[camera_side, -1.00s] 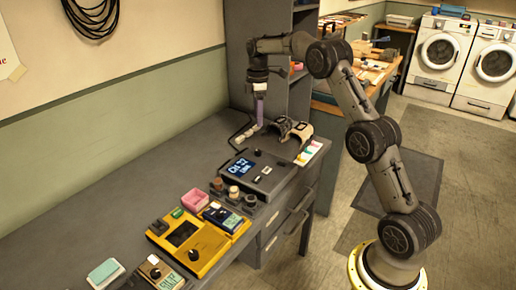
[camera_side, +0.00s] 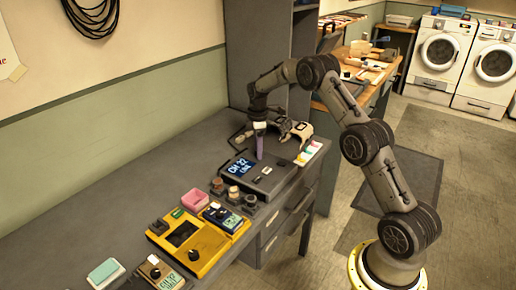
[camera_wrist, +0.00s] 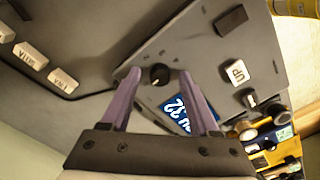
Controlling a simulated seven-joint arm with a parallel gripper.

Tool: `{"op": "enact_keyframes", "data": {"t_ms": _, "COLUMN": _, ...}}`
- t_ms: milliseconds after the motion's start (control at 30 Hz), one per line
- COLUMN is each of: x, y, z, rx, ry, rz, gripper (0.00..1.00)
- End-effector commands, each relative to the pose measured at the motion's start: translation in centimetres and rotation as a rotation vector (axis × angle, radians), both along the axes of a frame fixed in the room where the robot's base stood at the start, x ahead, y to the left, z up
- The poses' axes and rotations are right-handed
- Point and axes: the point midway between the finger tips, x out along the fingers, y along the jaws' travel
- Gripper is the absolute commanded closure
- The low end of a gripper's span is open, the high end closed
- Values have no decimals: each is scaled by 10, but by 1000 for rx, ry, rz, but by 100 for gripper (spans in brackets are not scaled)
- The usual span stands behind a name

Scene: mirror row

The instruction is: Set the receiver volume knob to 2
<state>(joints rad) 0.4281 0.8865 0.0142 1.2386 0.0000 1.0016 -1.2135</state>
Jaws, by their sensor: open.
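The receiver (camera_side: 262,187) is a dark grey box on the bench with a lit blue display (camera_side: 241,169) reading CH 32. Its black round knob (camera_wrist: 159,75) shows in the wrist view with a small light mark on it; no number by it can be read. My gripper (camera_side: 260,156) has purple fingers pointing down at the receiver's far end. In the wrist view my gripper (camera_wrist: 160,74) is open, with one fingertip on each side of the knob. Small gaps show between fingers and knob; I cannot tell how deep they reach. In the side view my fingers hide the knob.
A yellow device (camera_side: 190,243), a pink box (camera_side: 195,201) and other small devices crowd the bench's near end. The bench's left side is clear.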

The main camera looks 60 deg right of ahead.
Motion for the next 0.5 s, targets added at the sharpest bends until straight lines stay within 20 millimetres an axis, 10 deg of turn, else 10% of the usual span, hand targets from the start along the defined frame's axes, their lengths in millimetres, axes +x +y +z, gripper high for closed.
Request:
{"op": "enact_keyframes", "data": {"t_ms": 200, "x": 0, "y": 0, "z": 0, "rx": 1, "ry": 1, "rz": 0, "gripper": 42}}
{"op": "enact_keyframes", "data": {"t_ms": 500, "x": 0, "y": 0, "z": 0, "rx": 1, "ry": 1, "rz": 0, "gripper": 96}}
